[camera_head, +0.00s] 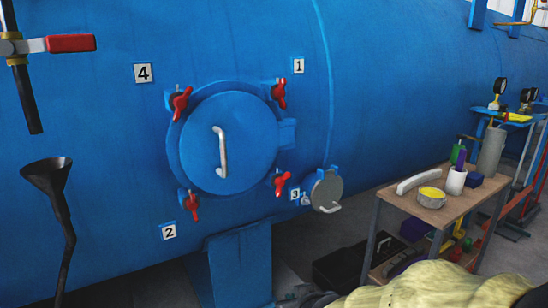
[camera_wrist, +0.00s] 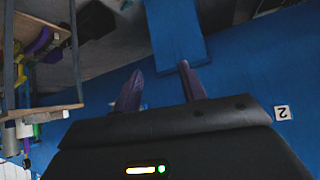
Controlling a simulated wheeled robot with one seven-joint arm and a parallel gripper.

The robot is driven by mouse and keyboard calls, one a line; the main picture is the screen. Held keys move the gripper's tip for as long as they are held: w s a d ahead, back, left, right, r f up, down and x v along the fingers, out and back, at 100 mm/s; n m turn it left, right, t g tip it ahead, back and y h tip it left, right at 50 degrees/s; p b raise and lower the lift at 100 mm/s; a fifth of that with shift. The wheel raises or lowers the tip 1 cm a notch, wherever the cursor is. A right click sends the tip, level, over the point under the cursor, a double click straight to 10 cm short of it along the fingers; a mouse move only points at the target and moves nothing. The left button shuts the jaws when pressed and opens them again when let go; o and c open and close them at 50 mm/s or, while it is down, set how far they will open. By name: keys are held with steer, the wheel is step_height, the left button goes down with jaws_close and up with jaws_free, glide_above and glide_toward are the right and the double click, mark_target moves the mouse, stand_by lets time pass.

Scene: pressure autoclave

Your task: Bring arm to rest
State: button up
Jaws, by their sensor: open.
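My gripper (camera_wrist: 160,67) shows in the wrist view, its two purple fingers apart with nothing between them. Beyond the fingers is a blue support (camera_wrist: 177,35) of the vessel, apart from them as far as I can tell. In the head view my gripper cannot be made out. The blue autoclave vessel (camera_head: 420,75) fills most of the head view. Its round hatch (camera_head: 200,140) with a pale handle (camera_head: 222,152) looks closed, with red clamp handles around it, numbered 1 to 4.
A small round grey cover (camera_head: 326,190) sticks out low on the vessel. A wooden-topped cart (camera_head: 430,212) with a yellow-filled bowl (camera_head: 432,196) and bottles stands at right. A black funnel (camera_head: 47,175) and a red-handled valve (camera_head: 70,43) are at left.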

steer(key=s+d+f+m+g+h, duration=0.3)
steer(key=s+d+f+g, duration=0.4)
steer(key=d, duration=0.4)
step_height(320, 180, up, 37)
steer(key=s+p, duration=0.1)
steer(key=p, duration=3.6)
steer(key=shift+t, duration=0.3)
